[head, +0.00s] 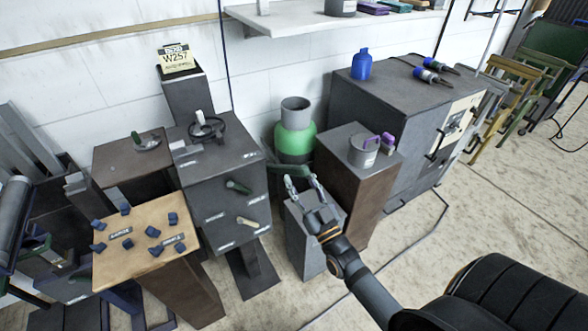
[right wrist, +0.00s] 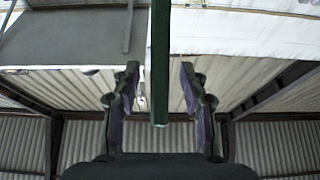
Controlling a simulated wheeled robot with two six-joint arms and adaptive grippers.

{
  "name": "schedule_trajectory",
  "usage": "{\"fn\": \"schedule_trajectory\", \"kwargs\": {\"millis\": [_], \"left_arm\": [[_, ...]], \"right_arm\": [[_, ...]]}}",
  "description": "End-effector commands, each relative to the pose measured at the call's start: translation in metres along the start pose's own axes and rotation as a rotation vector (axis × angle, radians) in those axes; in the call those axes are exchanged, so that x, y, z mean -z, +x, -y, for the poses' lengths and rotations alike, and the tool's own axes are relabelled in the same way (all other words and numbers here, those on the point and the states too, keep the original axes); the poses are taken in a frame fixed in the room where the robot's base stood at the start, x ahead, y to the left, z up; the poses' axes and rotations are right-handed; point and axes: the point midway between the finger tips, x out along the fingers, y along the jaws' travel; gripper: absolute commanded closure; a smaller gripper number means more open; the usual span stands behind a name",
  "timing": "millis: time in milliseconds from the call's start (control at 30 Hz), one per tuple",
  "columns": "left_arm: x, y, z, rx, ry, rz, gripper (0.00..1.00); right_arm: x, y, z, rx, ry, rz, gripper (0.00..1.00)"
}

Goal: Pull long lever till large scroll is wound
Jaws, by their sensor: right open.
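My right gripper (head: 303,185) is open and empty in the head view, fingers pointing up, in front of the green tank. A dark grey box at centre left carries a green-handled lever (head: 238,187) and a cream-handled lever (head: 248,222) on its front. Both are left of the gripper and apart from it. Another cream handle (head: 200,117) stands on its top. I cannot tell which lever is the long one or pick out the large scroll. In the right wrist view a dark green bar (right wrist: 160,60) shows between the open fingers (right wrist: 158,100), touching neither. My left gripper is out of view.
A yellow W257 sign (head: 177,60) stands behind the box. A wooden-topped stand (head: 140,215) holds several blue pieces at left. A green tank (head: 295,140), a pedestal with a grey can (head: 364,150) and a large dark cabinet (head: 395,85) stand behind the gripper.

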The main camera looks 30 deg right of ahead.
Motion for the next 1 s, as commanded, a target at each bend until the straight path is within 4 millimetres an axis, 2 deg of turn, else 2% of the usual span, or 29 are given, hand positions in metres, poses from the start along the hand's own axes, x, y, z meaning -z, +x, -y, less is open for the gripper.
{"fn": "schedule_trajectory", "kwargs": {"millis": [100,200,533,867,1000], "left_arm": [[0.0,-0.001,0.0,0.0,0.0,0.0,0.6],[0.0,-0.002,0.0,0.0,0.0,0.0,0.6],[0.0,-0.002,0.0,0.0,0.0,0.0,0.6],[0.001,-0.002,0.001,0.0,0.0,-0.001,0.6],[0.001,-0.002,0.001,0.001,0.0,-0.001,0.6]], "right_arm": [[0.001,0.021,0.0,0.0,-0.001,-0.002,0.57],[0.0,0.031,0.0,0.0,-0.001,0.0,0.57],[-0.001,0.036,0.0,0.0,-0.001,0.002,0.57],[-0.001,0.036,0.0,0.0,-0.001,0.002,1.0],[-0.001,0.036,0.0,0.0,-0.001,0.002,1.0]]}}
